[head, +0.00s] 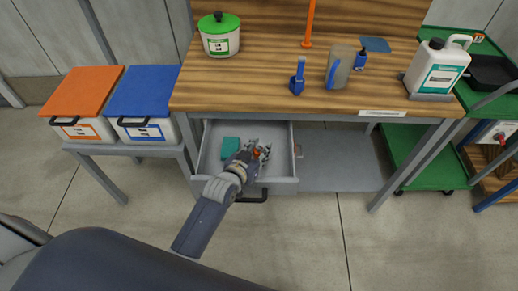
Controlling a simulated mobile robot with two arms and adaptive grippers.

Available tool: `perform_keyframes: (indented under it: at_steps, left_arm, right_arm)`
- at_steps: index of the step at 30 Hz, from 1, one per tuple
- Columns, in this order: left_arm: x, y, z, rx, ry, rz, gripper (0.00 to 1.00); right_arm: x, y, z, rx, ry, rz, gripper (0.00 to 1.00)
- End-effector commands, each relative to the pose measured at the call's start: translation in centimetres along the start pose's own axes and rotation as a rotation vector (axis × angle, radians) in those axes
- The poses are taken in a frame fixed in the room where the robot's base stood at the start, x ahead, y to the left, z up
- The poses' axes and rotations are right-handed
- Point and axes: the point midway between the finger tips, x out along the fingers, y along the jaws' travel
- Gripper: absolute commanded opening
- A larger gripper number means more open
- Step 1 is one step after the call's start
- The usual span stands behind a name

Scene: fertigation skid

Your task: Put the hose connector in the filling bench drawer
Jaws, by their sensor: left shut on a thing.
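The filling bench drawer (278,135) is pulled open below the wooden bench top. My left gripper (259,152) is over the right part of the drawer and shut on a small orange thing (257,154), which I take to be the hose connector. The fingers hide most of it, and I cannot tell whether it touches the drawer floor. A teal item (230,146) lies in the drawer to the left of the gripper. My right gripper is not in view.
Orange-lidded (84,92) and blue-lidded (144,92) bins stand left. A green cart (425,165) stands right. Floor in front is clear.

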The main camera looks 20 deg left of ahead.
Motion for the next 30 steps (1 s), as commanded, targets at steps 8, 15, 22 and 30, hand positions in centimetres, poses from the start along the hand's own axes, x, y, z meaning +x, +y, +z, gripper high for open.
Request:
perform_keyframes:
  at_steps: [8, 15, 22, 30]
  left_arm:
    - [0.1, 0.0, 0.4, 0.0, 0.0, 0.0, 0.1]
    - [0.4, 0.0, 1.1, 0.0, -0.001, 0.0, 0.1]
    - [0.4, 0.1, 1.4, -0.001, -0.006, 0.001, 0.46]
    - [0.4, 0.1, 1.7, -0.002, -0.011, 0.002, 0.46]
  right_arm:
    - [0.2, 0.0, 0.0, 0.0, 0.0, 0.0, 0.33]
    - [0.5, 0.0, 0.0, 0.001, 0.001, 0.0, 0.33]
    - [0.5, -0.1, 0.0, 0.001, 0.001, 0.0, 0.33]
    - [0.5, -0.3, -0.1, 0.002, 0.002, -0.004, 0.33]
